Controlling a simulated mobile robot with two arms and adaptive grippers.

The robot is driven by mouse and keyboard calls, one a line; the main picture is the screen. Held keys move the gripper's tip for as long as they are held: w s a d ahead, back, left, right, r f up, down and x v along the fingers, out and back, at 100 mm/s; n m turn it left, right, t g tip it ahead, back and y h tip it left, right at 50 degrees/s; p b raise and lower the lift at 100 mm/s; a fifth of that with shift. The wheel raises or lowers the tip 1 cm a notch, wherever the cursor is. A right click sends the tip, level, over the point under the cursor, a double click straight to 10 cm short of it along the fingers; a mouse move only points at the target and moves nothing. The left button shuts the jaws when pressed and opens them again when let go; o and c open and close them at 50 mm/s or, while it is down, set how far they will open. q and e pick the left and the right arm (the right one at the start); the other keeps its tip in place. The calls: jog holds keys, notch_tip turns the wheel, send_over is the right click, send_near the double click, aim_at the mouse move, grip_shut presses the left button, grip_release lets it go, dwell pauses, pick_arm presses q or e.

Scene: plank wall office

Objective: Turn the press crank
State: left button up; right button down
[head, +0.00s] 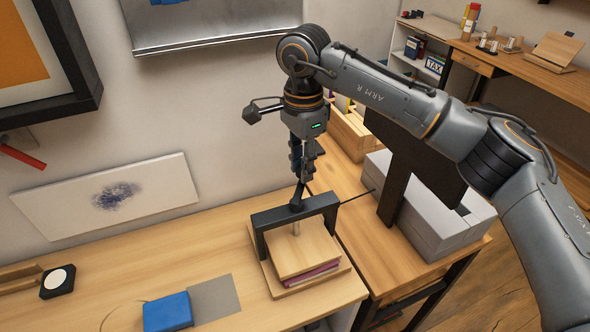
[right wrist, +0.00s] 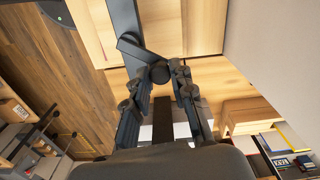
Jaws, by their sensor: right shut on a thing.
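The press (head: 262,240) stands on the wooden table and has a black frame over a wooden top board (head: 303,252) and a wider base board (head: 283,292). Something thin and purple shows between the boards. The dark crank (head: 297,198) sits on top of the frame. My right gripper (head: 302,178) points down above the press and is shut on the crank's handle. In the right wrist view the crank handle (right wrist: 160,73) shows as a dark round knob between the fingertips (right wrist: 162,80), with the crank arm running to its upper left. My left gripper is not in view.
A blue block (head: 168,311) and a grey sheet (head: 213,297) lie on the table left of the press. A grey box-like stack (head: 430,225) stands to the right, beside a dark upright panel. A white board (head: 110,195) leans on the wall.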

jog(key=m+b, duration=0.1)
jog(key=m, duration=0.1)
jog(key=s+d+m+b, duration=0.1)
jog(key=m, duration=0.2)
jog(key=d+m+b, duration=0.1)
jog(key=m, duration=0.1)
jog(key=shift+s+d+f+b, duration=0.1)
jog(key=shift+s+d+b, duration=0.15)
jog(key=shift+s+b, duration=0.1)
jog(key=m, duration=0.2)
jog(key=s+m+b, duration=0.1)
jog(key=shift+s+d+m+b, duration=0.15)
jog(key=shift+d+m+b, duration=0.15)
jog(key=shift+d+m, duration=0.1)
jog(key=shift+s+m+b, duration=0.3)
jog(key=shift+s+m, duration=0.05)
jog(key=shift+m, duration=0.45)
jog(key=shift+s+m+b, duration=0.3)
jog(key=shift+s+m, duration=0.05)
jog(key=shift+m, duration=0.45)
jog(key=c, duration=1.1)
grip_release()
jog(key=shift+c, duration=0.2)
notch_tip(320, 180, up, 12)
jog(key=shift+c, duration=0.2)
